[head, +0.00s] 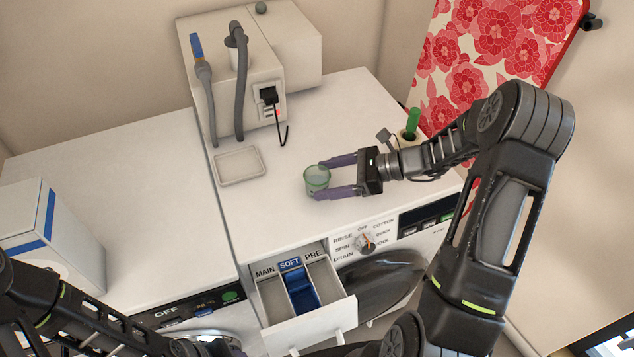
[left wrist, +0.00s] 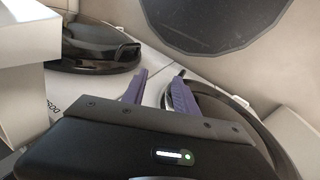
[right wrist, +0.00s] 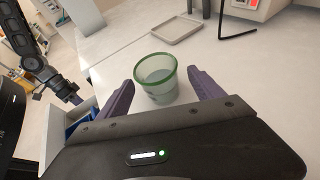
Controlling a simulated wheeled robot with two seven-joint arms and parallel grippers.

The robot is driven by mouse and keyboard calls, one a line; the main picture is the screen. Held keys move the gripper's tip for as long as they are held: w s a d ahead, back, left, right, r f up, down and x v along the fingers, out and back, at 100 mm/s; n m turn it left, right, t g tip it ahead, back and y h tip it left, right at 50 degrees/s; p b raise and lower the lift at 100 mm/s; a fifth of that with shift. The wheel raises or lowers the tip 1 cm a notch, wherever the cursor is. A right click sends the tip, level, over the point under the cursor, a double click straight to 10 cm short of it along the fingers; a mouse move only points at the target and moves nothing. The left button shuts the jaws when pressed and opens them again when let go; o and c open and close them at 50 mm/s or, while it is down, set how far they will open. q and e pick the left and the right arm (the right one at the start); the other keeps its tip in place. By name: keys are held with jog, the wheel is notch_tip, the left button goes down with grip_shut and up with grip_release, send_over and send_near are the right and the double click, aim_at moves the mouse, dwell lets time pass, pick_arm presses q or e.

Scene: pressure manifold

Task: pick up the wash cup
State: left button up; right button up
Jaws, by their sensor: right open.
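The wash cup (head: 316,179) is a small translucent green cup with a darker green rim. It stands upright on the white top of the right-hand machine, and in the right wrist view the cup (right wrist: 156,78) sits between the finger tips. My right gripper (head: 338,178) is open, with its purple fingers on either side of the cup; I see gaps between them and the cup in the right wrist view. My left gripper (left wrist: 158,88) is open and empty, low in front of the machines.
An open drawer (head: 330,307) with MAIN, SOFT and PRE compartments juts from the front. A shallow tray (head: 240,166) lies left of the cup. A grey box unit (head: 255,92) with hoses stands behind. A white-blue box (head: 52,240) stands left. A green-handled item (head: 412,122) stands behind my right arm.

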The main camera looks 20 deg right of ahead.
aim_at(307, 183)
jog(key=p+x, duration=0.2)
jog(key=x, duration=0.2)
jog(key=shift+a, duration=0.4)
jog(key=shift+w+a+f, duration=0.15)
jog(key=shift+w+a, duration=0.05)
jog(key=c, duration=1.5)
